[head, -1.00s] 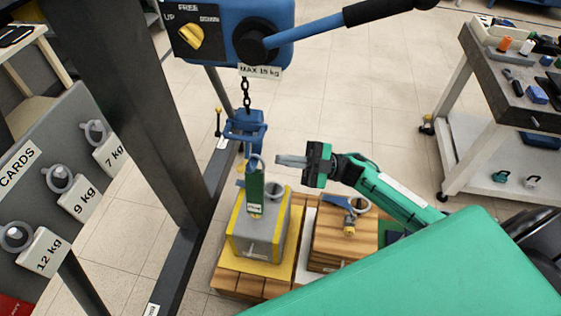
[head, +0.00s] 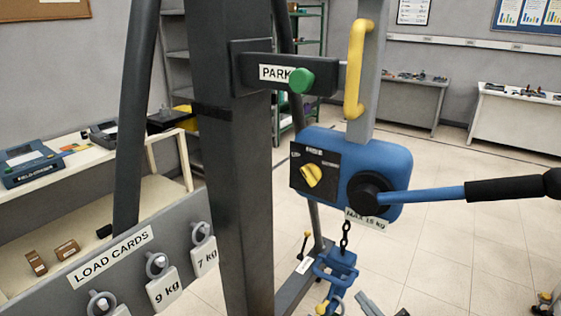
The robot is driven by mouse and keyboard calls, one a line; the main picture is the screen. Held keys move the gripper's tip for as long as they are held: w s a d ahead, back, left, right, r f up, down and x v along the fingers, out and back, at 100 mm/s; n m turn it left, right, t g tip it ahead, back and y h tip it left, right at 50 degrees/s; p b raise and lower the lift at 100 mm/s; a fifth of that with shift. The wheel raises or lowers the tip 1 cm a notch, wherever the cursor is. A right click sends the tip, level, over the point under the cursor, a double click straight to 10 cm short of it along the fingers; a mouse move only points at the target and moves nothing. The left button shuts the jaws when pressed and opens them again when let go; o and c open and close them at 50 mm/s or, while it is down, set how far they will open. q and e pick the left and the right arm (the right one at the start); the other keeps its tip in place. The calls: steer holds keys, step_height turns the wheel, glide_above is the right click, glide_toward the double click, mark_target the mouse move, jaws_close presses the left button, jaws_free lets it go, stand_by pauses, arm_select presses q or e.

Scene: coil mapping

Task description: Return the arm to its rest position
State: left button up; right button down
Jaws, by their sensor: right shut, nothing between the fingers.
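My right gripper (head: 367,302) shows only by its grey fingers at the bottom edge of the head view. The fingers are shut and empty, just right of the blue hook block (head: 337,266). The blue hoist (head: 352,168) hangs at the centre, with a yellow selector knob, a lever with a black grip (head: 503,188) reaching right, and a chain (head: 345,236) down to the hook block. What hangs below the block is cut off.
A dark post (head: 240,190) stands left of the hoist, with a PARK bracket (head: 272,73) and green knob. The load cards board (head: 120,262) is at lower left, a bench with devices (head: 70,158) behind it. Open tiled floor (head: 450,250) lies right, with tables at the back.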

steer(key=s+d+f+m+g+h, duration=0.45)
steer(key=s+f+m+h, duration=0.3)
steer(key=f+h, duration=0.2)
steer(key=s+a+f+m+g+h, duration=0.1)
steer(key=s+f+m+g+h, duration=0.15)
steer(key=s+g, duration=1.05)
steer(key=s+f+t, duration=0.1)
steer(key=s+f, duration=0.1)
steer(key=f, duration=1.3)
steer(key=s+f+t, duration=0.1)
steer(key=s+f, duration=0.2)
steer(key=f, duration=1.2)
arm_select(q)
steer(key=shift+s+r+p, duration=0.25)
steer(key=shift+s+p, duration=0.3)
steer(key=shift+s, duration=0.45)
arm_select(e)
steer(key=s+d+f+n+g, duration=0.1)
steer(key=s+d+f, duration=0.2)
steer(key=s+f, duration=1.6)
steer(key=shift+d+f+y, duration=0.15)
steer(key=shift+f+y, duration=0.15)
steer(key=shift+f, duration=0.5)
